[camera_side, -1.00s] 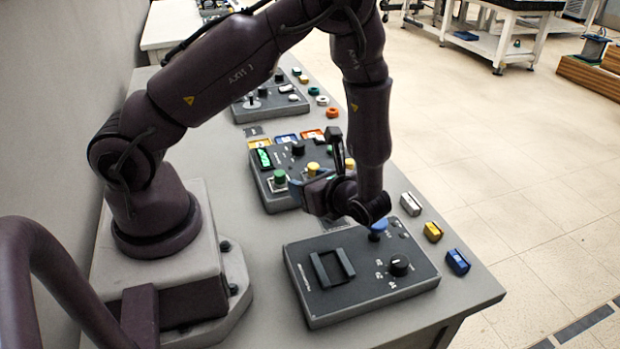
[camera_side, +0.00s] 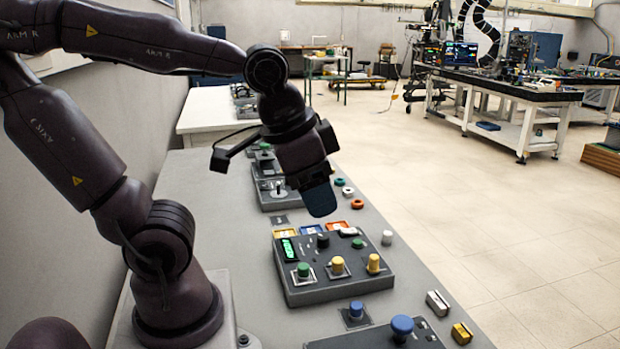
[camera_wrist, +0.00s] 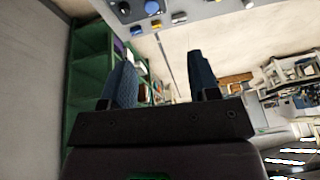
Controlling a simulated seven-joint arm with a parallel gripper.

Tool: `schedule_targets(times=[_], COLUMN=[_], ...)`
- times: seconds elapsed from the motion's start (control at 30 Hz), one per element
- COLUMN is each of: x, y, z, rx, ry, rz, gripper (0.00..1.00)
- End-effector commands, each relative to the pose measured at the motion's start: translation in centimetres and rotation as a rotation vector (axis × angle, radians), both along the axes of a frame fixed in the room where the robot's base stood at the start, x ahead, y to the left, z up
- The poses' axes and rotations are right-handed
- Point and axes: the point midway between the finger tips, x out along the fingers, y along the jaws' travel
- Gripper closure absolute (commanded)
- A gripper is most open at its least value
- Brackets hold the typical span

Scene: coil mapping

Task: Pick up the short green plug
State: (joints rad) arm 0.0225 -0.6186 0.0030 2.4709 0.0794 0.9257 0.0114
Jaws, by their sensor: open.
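In the side view, a green plug (camera_side: 303,269) stands in a pale square socket at the front left of the middle dark grey panel (camera_side: 345,289). A smaller green piece (camera_side: 358,243) sits farther back on the same panel; I cannot tell for sure which of the two is the short one. My gripper (camera_side: 320,203) is in the air above and behind this panel, clear of both. In the wrist view, my gripper (camera_wrist: 162,75) shows two blue fingers spread apart with nothing between them. Neither green plug can be made out there.
A yellow plug (camera_side: 338,264) and a taller yellow plug (camera_side: 374,262) share the panel with a black knob (camera_side: 323,240). Coloured trays (camera_side: 312,230) line its back. Blue knobs (camera_side: 402,325) stand nearer the camera. Loose blocks (camera_side: 438,303) lie along the table's right edge.

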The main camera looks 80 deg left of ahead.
Motion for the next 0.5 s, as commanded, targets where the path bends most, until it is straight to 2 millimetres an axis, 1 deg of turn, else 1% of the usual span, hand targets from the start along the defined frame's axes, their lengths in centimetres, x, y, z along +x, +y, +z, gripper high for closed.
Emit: schedule_targets(times=[0.03, 0.17, 0.2, 0.23, 0.27, 0.5], x=[-0.4, -0.8, -0.9, -0.9, -0.9, -0.9], y=[-0.2, -0.6, -0.7, -0.7, -0.7, -0.7], z=[0.7, 1.6, 1.7, 1.7, 1.7, 1.7], rx=[-0.029, -0.074, -0.081, -0.084, -0.085, -0.084], ry=[-0.050, -0.117, -0.126, -0.129, -0.130, -0.128], rz=[0.019, 0.044, 0.047, 0.049, 0.050, 0.048], gripper=[0.45, 0.45, 0.45, 0.40, 0.39, 0.39])
